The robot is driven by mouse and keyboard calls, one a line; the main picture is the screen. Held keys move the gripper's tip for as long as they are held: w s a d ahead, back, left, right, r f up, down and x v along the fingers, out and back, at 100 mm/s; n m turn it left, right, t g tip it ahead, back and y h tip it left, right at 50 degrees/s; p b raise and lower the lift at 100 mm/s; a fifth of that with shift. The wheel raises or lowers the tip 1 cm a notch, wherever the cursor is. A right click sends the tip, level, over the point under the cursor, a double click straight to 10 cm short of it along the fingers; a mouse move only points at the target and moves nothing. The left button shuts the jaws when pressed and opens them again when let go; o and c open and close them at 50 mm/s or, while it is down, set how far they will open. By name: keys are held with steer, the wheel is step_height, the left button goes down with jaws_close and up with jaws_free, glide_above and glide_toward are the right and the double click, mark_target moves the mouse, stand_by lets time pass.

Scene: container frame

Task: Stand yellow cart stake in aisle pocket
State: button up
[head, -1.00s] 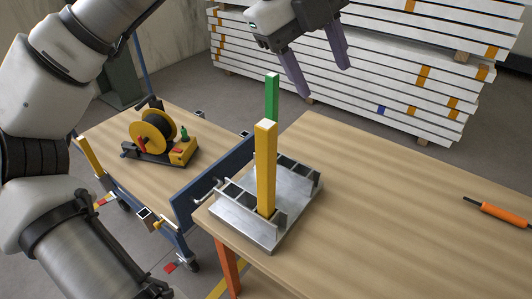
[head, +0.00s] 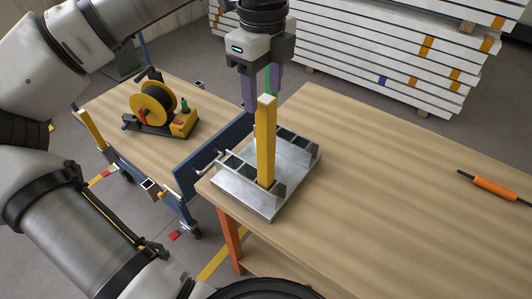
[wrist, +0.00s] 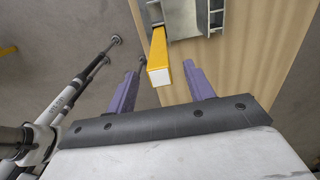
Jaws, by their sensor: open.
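The yellow stake (head: 265,140) stands upright in a metal rack (head: 262,208) on the wooden table. My gripper (head: 262,92) points down, open and empty, near the top of the yellow stake. In the wrist view the yellow stake (wrist: 159,70) shows its pale top end between the two purple fingers, with a gap to each. The cart (head: 135,150) stands left of the table and has square corner sockets (head: 148,184). I cannot tell which is the aisle pocket.
A yellow-and-black reel (head: 152,115) sits on the cart. A blue panel (head: 210,160) stands between cart and table. An orange-handled tool (head: 495,187) lies at the table's right. Stacked white beams (head: 400,60) fill the back. The table's middle is clear.

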mark_target(266, 99)
steer(key=f, duration=0.1)
steer(key=f+p, duration=0.1)
steer(key=f, duration=0.1)
steer(key=shift+s+d+f, duration=0.2)
steer(key=shift+s+f, duration=0.05)
steer(key=shift+f, duration=0.65)
jaws_close()
